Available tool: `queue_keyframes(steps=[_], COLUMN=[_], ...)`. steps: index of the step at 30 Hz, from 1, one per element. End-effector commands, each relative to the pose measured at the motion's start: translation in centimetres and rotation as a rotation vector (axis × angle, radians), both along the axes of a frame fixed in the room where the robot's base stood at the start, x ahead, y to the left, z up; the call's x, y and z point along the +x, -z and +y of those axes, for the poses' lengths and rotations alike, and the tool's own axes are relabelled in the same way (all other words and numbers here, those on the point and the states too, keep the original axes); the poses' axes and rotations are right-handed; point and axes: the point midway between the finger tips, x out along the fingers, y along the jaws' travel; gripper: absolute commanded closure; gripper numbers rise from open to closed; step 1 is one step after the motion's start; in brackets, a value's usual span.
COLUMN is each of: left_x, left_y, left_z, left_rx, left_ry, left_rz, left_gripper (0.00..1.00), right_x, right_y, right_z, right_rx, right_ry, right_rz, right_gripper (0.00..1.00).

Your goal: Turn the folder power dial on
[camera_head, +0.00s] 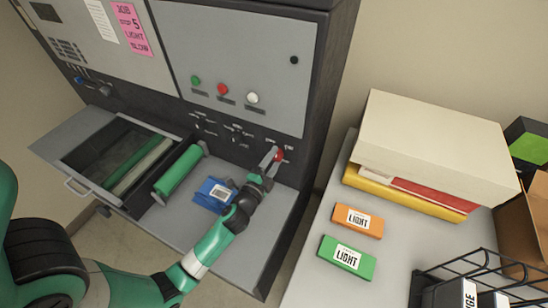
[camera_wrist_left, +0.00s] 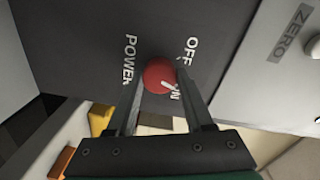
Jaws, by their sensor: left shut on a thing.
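The folder power dial (camera_head: 279,154) is a small red round knob low on the dark right part of the machine's front. In the left wrist view the red dial (camera_wrist_left: 157,74) sits between the labels POWER and OFF. Its white pointer mark points down-right, toward a partly covered label that ends in N. My left gripper (camera_head: 272,162) reaches up to the dial from below. In the wrist view its two fingers (camera_wrist_left: 158,84) stand on either side of the dial and are shut on it. My right gripper is in neither view.
Green, red and white buttons (camera_head: 223,89) sit on the panel above. A blue packet (camera_head: 213,193) lies on the machine's shelf beside my left arm.

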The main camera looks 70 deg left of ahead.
Motion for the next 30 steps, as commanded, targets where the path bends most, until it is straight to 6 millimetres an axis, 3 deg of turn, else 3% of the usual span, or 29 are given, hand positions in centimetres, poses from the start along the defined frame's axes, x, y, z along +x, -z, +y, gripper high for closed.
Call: queue_keyframes(steps=[15,30], left_x=[0.07,0.07], left_y=[-0.08,-0.03], left_z=[-0.06,-0.05], left_rx=[0.291,0.358], left_ry=[0.001,0.001], left_rz=[0.244,0.300], left_gripper=[1.00,1.00], right_x=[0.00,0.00], right_y=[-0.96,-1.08], right_z=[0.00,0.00], right_rx=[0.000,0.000], right_ry=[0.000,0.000], right_rz=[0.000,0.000], right_gripper=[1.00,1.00])
